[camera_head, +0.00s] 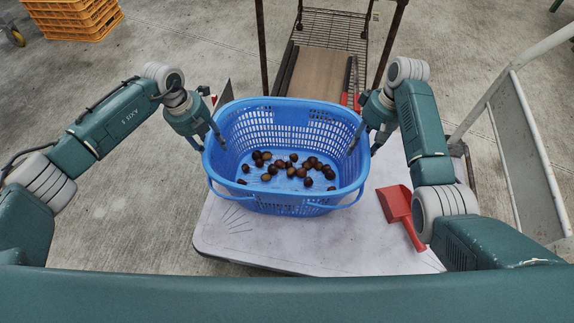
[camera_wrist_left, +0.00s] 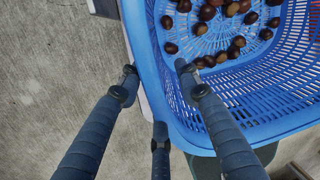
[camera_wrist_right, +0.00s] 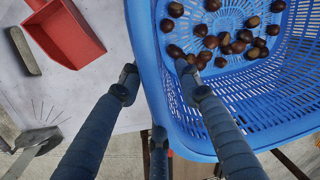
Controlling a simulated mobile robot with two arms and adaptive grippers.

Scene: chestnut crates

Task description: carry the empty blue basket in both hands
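The blue basket (camera_head: 283,207) stands upright on a pale board and is not empty: several brown chestnuts lie on its floor. My left gripper (camera_head: 212,138) is at the basket's left side. In the left wrist view the open fingers (camera_wrist_left: 158,76) straddle the basket's rim, one outside and one inside, with gaps visible. My right gripper (camera_head: 361,138) is at the right side. In the right wrist view its open fingers (camera_wrist_right: 158,74) straddle the rim in the same way. The chestnuts (camera_head: 290,170) also show in both wrist views.
A red dustpan (camera_head: 397,204) lies on the pale board (camera_head: 290,245) to the right of the basket. A wire-deck cart (camera_head: 322,72) stands behind. Orange crates (camera_head: 75,15) are at the far left. A pale metal frame (camera_head: 520,150) stands at the right.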

